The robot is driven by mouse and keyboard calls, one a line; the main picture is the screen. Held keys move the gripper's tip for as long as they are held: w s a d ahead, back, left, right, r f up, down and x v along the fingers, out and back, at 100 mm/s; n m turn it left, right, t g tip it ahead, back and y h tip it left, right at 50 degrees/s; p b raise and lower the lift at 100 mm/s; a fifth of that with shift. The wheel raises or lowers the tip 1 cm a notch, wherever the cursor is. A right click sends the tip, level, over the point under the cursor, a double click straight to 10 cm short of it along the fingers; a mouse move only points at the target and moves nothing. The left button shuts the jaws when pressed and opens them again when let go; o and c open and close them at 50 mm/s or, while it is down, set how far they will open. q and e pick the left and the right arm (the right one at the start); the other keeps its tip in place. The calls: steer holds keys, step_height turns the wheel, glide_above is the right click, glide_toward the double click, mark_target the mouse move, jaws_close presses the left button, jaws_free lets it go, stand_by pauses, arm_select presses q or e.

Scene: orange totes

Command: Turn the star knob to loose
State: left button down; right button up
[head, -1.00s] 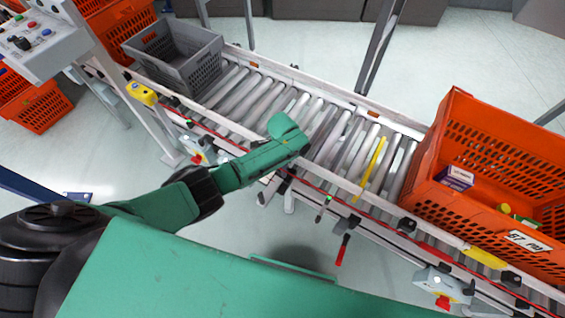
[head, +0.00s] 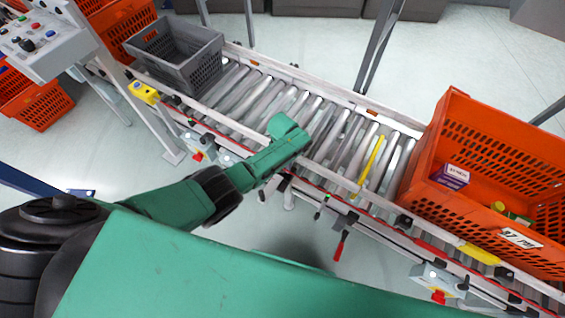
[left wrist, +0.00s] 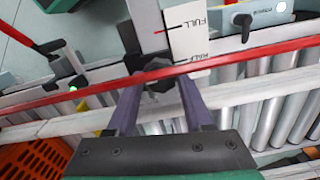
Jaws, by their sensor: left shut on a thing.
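The dark star knob (left wrist: 156,70) sits in the middle of the left wrist view, partly behind a red cord. It is in front of a white scale plate (left wrist: 188,32) marked FULL, with a lower label partly hidden. My left gripper (left wrist: 157,88) has one finger on each side of the knob and is shut on it. In the head view my left arm reaches over the conveyor's near rail, and it hides the fingers and knob. I cannot tell the knob's turn angle. My right gripper is not in view.
The red cord (left wrist: 90,91) runs along the conveyor rail, across the knob area. A black lever (left wrist: 243,23) is to the right. A red-handled lever (head: 341,245) hangs below the rail. An orange tote (head: 440,205) and a grey crate (head: 205,72) stand on the rollers.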

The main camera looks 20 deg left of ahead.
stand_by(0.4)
arm_select(q)
steer(key=shift+c, duration=1.4)
jaws_free()
step_height(320, 180, up, 6)
steer(key=p, duration=0.3)
step_height(320, 180, up, 9)
steer(key=p, duration=0.1)
steer(key=shift+f, duration=0.15)
